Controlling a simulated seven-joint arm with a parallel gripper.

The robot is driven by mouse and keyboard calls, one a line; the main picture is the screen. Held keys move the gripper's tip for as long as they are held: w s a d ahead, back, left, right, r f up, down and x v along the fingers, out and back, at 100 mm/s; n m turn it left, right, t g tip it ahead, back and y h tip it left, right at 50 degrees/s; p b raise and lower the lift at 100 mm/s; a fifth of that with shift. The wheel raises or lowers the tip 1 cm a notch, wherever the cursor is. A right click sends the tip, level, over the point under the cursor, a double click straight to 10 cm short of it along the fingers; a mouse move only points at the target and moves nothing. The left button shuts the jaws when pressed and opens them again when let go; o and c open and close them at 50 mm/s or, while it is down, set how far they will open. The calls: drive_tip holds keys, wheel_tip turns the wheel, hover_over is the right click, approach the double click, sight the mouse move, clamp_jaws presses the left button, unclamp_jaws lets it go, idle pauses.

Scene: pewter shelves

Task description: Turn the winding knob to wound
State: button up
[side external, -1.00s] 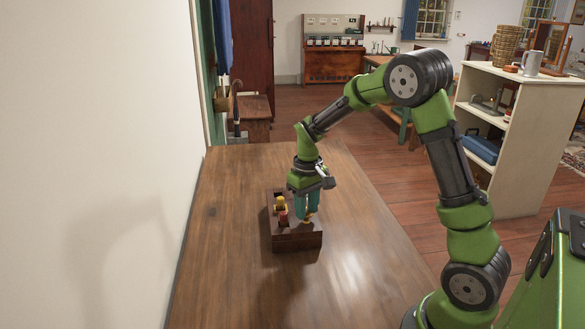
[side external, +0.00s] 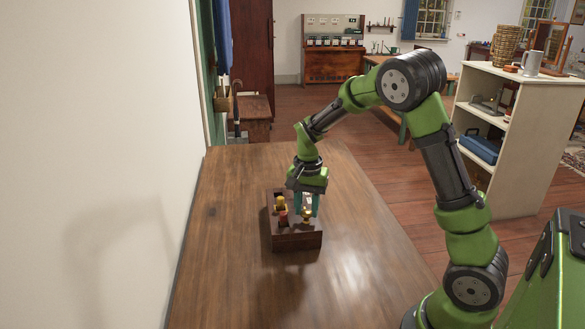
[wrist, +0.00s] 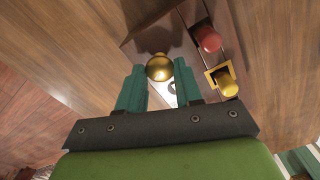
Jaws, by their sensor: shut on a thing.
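A dark brown wooden box (side external: 297,240) sits on the table. A round brass-gold knob (side external: 307,216) stands on its top at the right; it also shows in the wrist view (wrist: 159,68). My gripper (side external: 306,211) points down over the box. In the wrist view its teal fingers stand on both sides of the knob, shut on it. The knob's lower part and any mark for wound are hidden or too small to read. Beside it on the box stand a red peg-like piece (wrist: 208,39) and a yellow one (wrist: 226,82) with a yellow frame around its base.
The wooden table (side external: 240,270) is bare around the box. A white wall (side external: 90,150) runs along the left. A cream shelf unit (side external: 520,140) with a mug and a blue case stands at the right, apart from the table.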

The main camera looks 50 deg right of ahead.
sight(307, 211)
drive_tip(key=shift+r+m, duration=0.1)
drive_tip(key=shift+m, duration=2.1)
drive_tip(key=o, duration=1)
drive_tip(key=shift+o, duration=0.2)
wheel_tip(307, 211, up, 17)
